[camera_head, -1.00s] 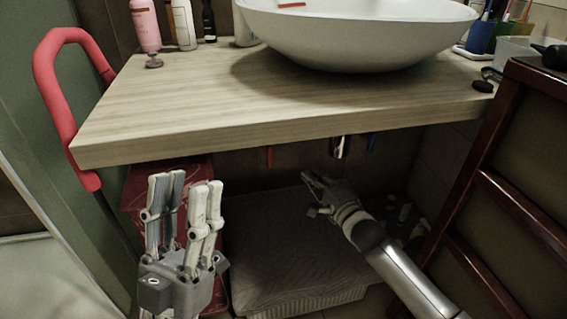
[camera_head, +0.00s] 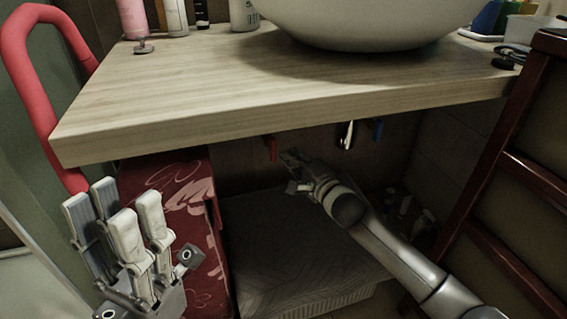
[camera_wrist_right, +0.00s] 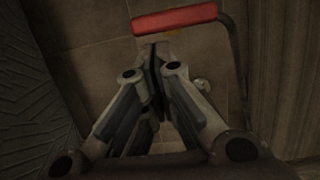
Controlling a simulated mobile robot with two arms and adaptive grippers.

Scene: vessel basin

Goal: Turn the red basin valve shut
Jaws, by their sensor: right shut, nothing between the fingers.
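The red valve handle (camera_head: 271,147) hangs under the front of the wooden counter in the head view. In the right wrist view the red handle (camera_wrist_right: 174,19) lies across the top, just beyond my fingertips. My right gripper (camera_head: 287,157) is under the counter, close beside the red handle on its right and slightly lower. In the wrist view my right gripper (camera_wrist_right: 154,50) has its fingertips together with nothing between them; whether they touch the handle I cannot tell. My left gripper (camera_head: 122,205) is open and empty, in front of the counter at the lower left.
The counter (camera_head: 220,85) edge is above my right arm. A red patterned box (camera_head: 180,190) stands at left, a dark wooden frame (camera_head: 510,180) at right.

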